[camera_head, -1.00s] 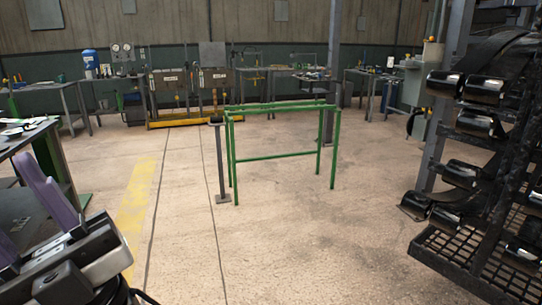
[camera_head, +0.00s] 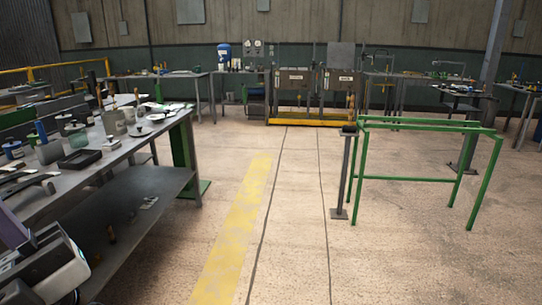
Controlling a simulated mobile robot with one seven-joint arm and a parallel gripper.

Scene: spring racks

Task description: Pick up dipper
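I cannot pick out a dipper for certain; many small items on the benches are too small to tell apart. A long grey workbench (camera_head: 120,152) on the left carries cups, jars, dishes and flat tools, including a metal cup (camera_head: 114,122) and a dark tray (camera_head: 80,159). Part of my gripper (camera_head: 13,230) shows at the lower left edge, with a purple finger and a grey body. It is in front of the bench, away from the items on it. Its other finger is cut off by the frame, so its opening is unclear.
A green frame stand (camera_head: 405,178) and a thin grey post (camera_head: 341,180) stand right of centre. Tool racks with a yellow base (camera_head: 310,122) and more benches line the back wall. The floor between bench and stand, with a yellow stripe (camera_head: 236,225), is clear.

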